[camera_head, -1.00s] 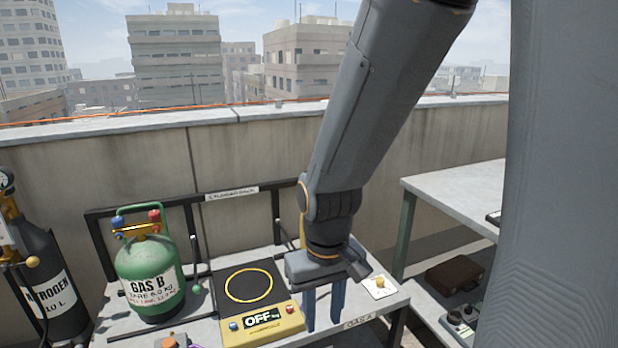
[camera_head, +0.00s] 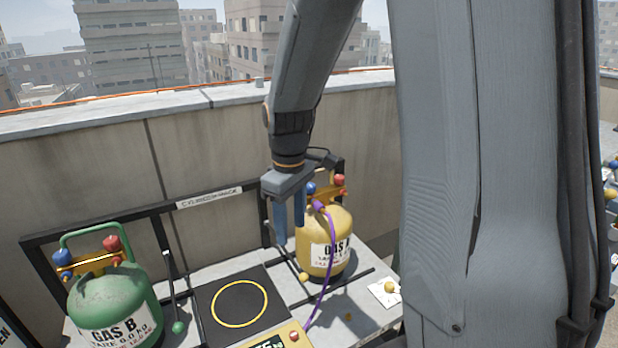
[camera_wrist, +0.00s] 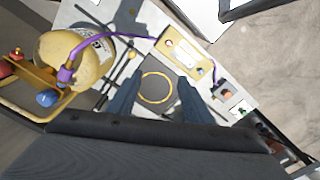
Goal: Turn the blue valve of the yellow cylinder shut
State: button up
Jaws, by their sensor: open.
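The yellow cylinder (camera_head: 318,262) stands upright on the bench by the rack. Its blue valve (camera_head: 310,188) shows beside my gripper at the cylinder's top, with a red valve (camera_head: 340,180) to its right. A purple hose (camera_head: 328,225) runs from its top. My gripper (camera_head: 290,232) points down with its fingers apart and empty, just left of the cylinder in the head view. In the wrist view the blue valve (camera_wrist: 47,98) lies left of my gripper (camera_wrist: 158,84), clear of both fingers. Whether the valve is open cannot be told.
A green cylinder (camera_head: 115,310) with its own blue and red valves stands at left. A black scale pad (camera_head: 212,283) with a yellow ring lies between the cylinders. A black rack (camera_head: 150,212) runs behind.

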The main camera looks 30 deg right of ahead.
jog(key=w+d+r+n, duration=0.3)
jog(key=w+d+n, duration=0.35)
jog(key=w, duration=0.45)
jog(key=r+n+p, duration=0.2)
jog(key=n, duration=0.6)
send_over(310, 184)
jog(key=shift+s+a+f, duration=0.15)
jog(key=shift+f+n, duration=0.25)
jog(key=shift+f, duration=0.35)
notch_tip(310, 184, down, 6)
jog(key=shift+f+p, duration=0.25)
jog(key=shift+p, duration=0.35)
jog(key=c, duration=1.1)
jog(key=shift+o, duration=0.2)
